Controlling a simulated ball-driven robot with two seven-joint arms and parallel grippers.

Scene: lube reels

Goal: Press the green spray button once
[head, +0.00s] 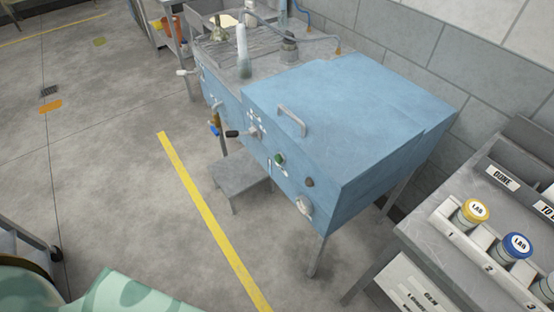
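A blue machine (345,110) with a handle (292,121) on its sloped top stands in the middle of the head view. On its front panel is a small round green button (280,159). A brown round knob (309,182) sits to its right, and a white tap-like fitting (304,206) is lower right. Dark and white controls (246,133) are to its left. Neither of my grippers is in view, and nothing touches the button.
A grey bench (450,243) at the right holds a rack with yellow-capped (474,211) and blue-capped (516,246) LAB containers. A low grey step (240,174) stands under the machine. Floor around the yellow line (205,212) is clear. A cart edge (28,240) shows lower left.

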